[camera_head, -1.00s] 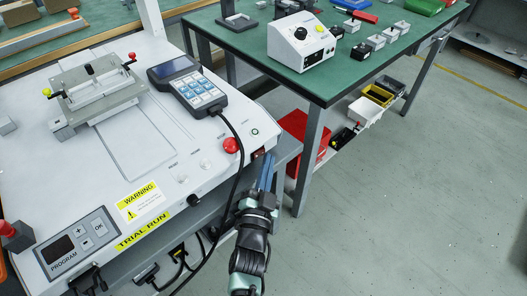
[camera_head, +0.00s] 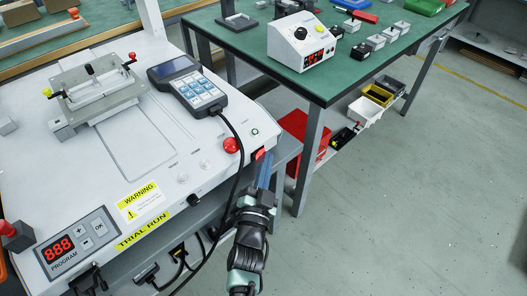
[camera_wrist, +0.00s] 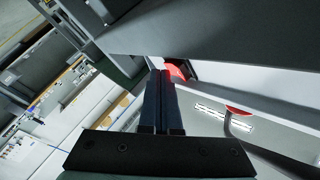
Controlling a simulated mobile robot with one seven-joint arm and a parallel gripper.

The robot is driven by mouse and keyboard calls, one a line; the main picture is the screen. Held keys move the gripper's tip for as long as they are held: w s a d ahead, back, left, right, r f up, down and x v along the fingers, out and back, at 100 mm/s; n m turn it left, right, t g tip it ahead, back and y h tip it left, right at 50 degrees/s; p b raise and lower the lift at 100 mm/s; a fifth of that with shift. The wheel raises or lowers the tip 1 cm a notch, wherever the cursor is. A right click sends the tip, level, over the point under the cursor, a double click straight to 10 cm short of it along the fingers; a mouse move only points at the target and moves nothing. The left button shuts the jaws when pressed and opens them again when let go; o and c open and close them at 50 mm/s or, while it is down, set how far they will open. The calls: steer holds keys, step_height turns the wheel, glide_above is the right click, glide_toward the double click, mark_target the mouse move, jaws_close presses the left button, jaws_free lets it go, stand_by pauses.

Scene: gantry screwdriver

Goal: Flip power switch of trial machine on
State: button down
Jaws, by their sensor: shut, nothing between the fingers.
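The trial machine (camera_head: 120,165) is a white bench unit with a "TRIAL RUN" label on its front. Its power switch (camera_head: 260,153) is a red rocker at the front right corner, now lit bright red. In the wrist view the switch (camera_wrist: 177,72) shows as a red glow just beyond the fingertips. My gripper (camera_head: 265,168) is shut and empty, its fingertips just below the switch; I cannot tell if they touch it. In the wrist view my gripper (camera_wrist: 160,75) has both fingers together. The program display (camera_head: 58,248) shows red digits.
A red mushroom button (camera_head: 231,145) sits left of the switch. A black cable from the keypad pendant (camera_head: 188,86) hangs over the machine's front edge near my arm. A green-topped table (camera_head: 330,85) stands behind to the right, with a white control box (camera_head: 302,42). The floor at right is clear.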

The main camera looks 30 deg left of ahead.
steer(key=shift+s+d+b, duration=0.3)
steer(key=shift+s+d, duration=0.05)
steer(key=shift+d, duration=0.3)
steer(key=s+d+b, duration=0.1)
steer(key=d, duration=0.1)
steer(key=s+d+b, duration=0.1)
steer(key=d, duration=0.1)
steer(key=shift+s+d+b, duration=0.2)
steer(key=shift+b, duration=0.15)
stand_by(0.5)
